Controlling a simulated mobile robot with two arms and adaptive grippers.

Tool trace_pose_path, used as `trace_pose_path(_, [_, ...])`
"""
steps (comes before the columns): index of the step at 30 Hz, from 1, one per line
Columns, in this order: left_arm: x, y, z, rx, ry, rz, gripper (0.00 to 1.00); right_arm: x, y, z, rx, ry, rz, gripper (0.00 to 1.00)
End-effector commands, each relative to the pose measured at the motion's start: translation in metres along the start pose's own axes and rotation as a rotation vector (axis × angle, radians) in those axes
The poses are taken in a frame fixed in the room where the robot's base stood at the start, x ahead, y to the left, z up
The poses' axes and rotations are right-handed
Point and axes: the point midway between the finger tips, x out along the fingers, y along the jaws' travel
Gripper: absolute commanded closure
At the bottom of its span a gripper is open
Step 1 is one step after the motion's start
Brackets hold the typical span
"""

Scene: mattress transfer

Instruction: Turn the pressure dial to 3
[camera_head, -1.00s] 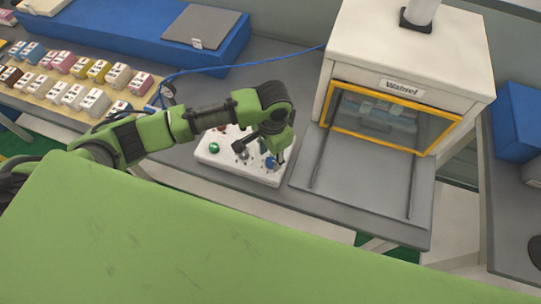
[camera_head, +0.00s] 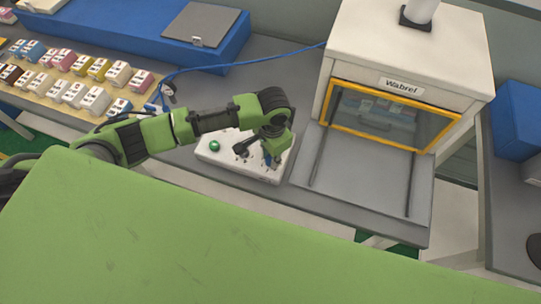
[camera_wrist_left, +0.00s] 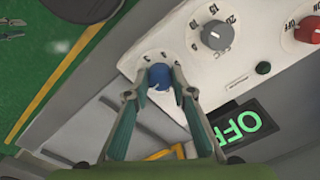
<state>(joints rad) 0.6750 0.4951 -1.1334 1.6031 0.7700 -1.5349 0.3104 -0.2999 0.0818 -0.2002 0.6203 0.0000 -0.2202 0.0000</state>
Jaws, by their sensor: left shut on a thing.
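A white control box (camera_head: 215,158) sits on the grey bench. In the left wrist view its panel (camera_wrist_left: 180,45) carries a blue dial (camera_wrist_left: 158,77), a grey dial (camera_wrist_left: 217,35) with numbers around it and a red knob (camera_wrist_left: 308,30). My left gripper (camera_wrist_left: 159,80) is shut on the blue dial, one finger on each side of it. The small marks around the blue dial are too blurred to read, so its setting cannot be told. In the head view my left gripper (camera_head: 270,155) reaches down over the box's right part and partly hides the dials. My right gripper is not in view.
A white machine (camera_head: 405,45) with a yellow-framed window stands right of the box. A green OFF display (camera_wrist_left: 238,125) shows beside the panel in the left wrist view. Several coloured blocks (camera_head: 75,93) and a blue case (camera_head: 150,35) lie at left.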

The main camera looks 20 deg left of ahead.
Motion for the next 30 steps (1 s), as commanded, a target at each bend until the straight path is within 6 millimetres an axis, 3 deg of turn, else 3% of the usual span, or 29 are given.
trace_pose_path(11, [-0.0004, -0.0008, -0.0001, 0.208, 0.01, -0.001, 0.99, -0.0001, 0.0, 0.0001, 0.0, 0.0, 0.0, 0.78])
trace_pose_path(30, [-0.0008, -0.0013, -0.0001, 0.814, 0.036, -0.002, 0.99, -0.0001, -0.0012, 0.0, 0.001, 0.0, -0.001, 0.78])
